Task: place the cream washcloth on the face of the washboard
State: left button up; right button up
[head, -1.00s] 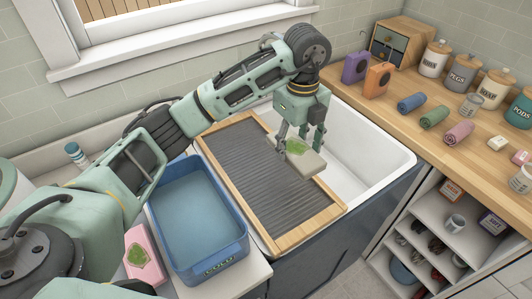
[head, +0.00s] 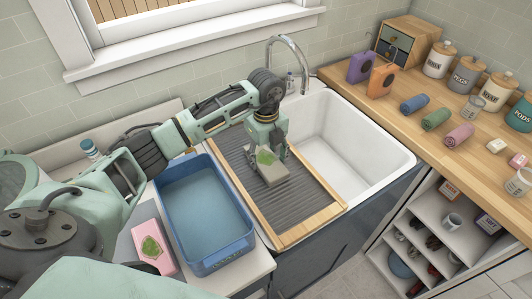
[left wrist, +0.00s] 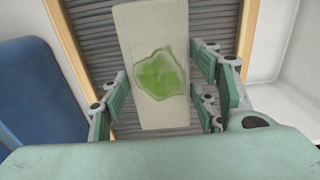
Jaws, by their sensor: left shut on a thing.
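The cream washcloth (head: 270,175) is a folded flat pad with a green stain on top. My left gripper (head: 268,155) is shut on it, and the left wrist view (left wrist: 152,115) shows it between the finger pads. The washboard (head: 296,208) has a grey ridged face in a wooden frame and lies across the sink's left part. The cloth is over the ridged face, inside the frame; I cannot tell whether it touches the ridges. The ridges also show behind the cloth in the left wrist view (left wrist: 90,45). My right gripper is out of view.
A blue basin (head: 245,240) stands left of the washboard, with a pink stained cloth (head: 148,247) beside it. The white sink (head: 375,155) is open on the right, with a tap (head: 303,60) behind. The wooden counter holds rolled towels (head: 436,119) and jars.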

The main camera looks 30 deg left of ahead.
aim_at(266, 159)
pick_arm(q)
jog(key=shift+d+f, duration=0.1)
jog(key=o, duration=1.4)
jog(key=shift+c, duration=0.2)
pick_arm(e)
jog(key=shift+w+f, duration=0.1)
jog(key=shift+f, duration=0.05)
pick_arm(q)
jog(key=shift+r, duration=0.3)
notch_tip(266, 159, up, 12)
jog(key=b, duration=0.3)
jog(key=shift+b, duration=0.3)
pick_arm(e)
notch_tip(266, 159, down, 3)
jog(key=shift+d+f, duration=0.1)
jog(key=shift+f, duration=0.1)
